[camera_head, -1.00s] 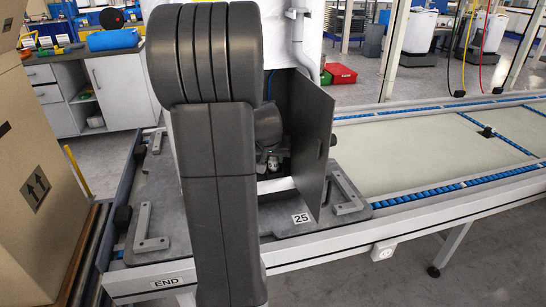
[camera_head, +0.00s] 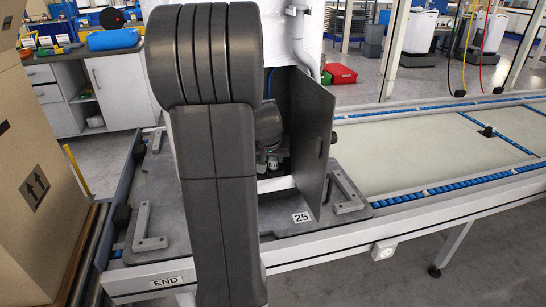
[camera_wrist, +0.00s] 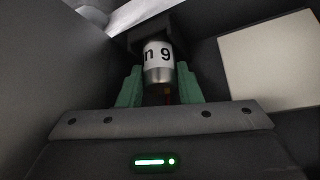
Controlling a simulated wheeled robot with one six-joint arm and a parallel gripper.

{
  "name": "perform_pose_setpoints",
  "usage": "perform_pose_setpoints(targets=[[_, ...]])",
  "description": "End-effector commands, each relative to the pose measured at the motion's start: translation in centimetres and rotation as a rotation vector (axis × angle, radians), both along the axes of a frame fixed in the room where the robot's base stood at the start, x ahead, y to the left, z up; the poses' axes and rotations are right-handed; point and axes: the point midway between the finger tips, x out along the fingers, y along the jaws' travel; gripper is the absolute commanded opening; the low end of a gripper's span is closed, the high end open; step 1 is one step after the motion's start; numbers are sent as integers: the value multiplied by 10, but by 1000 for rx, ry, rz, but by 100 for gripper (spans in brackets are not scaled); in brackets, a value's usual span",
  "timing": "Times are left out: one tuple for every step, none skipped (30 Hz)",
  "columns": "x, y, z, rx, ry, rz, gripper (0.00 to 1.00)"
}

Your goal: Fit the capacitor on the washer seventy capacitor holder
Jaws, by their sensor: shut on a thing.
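The capacitor, a silver cylinder (camera_wrist: 158,75) with a white band reading "n 9", shows in the middle of the wrist view. My gripper (camera_wrist: 159,90) has its green fingers on both sides of it and is shut on it. A dark bracket-like part (camera_wrist: 148,38) is at the capacitor's far end; I cannot tell whether it is the holder or whether they touch. The washer (camera_head: 302,42), a white cabinet, stands on a grey pallet in the head view, with its grey panel (camera_head: 315,140) swung open. My arm covers much of the opening and hides the capacitor there.
The open panel stands close to the right of my wrist. The grey pallet (camera_head: 180,235) carries metal brackets and a "25" label. A cardboard box (camera_head: 40,180) stands at left. Dark walls close in around the gripper.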

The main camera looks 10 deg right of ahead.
Motion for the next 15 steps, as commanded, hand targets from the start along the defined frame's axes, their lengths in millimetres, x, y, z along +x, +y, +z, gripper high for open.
perform_pose_setpoints(targets=[[0,0,1,0,-1,0,9],[0,0,1,0,-1,0,9],[0,0,1,0,-1,0,9],[0,0,1,0,-1,0,9],[0,0,1,0,-1,0,9],[0,0,1,0,-1,0,9],[0,0,1,0,-1,0,36],[0,0,0,0,-1,0,41],[0,0,0,0,-1,0,49],[0,0,0,0,-1,0,55],[0,0,0,0,-1,0,57],[0,0,0,0,-1,0,57],[0,0,0,0,-1,0,57],[0,0,0,0,-1,0,57],[0,0,0,0,0,0,57]])
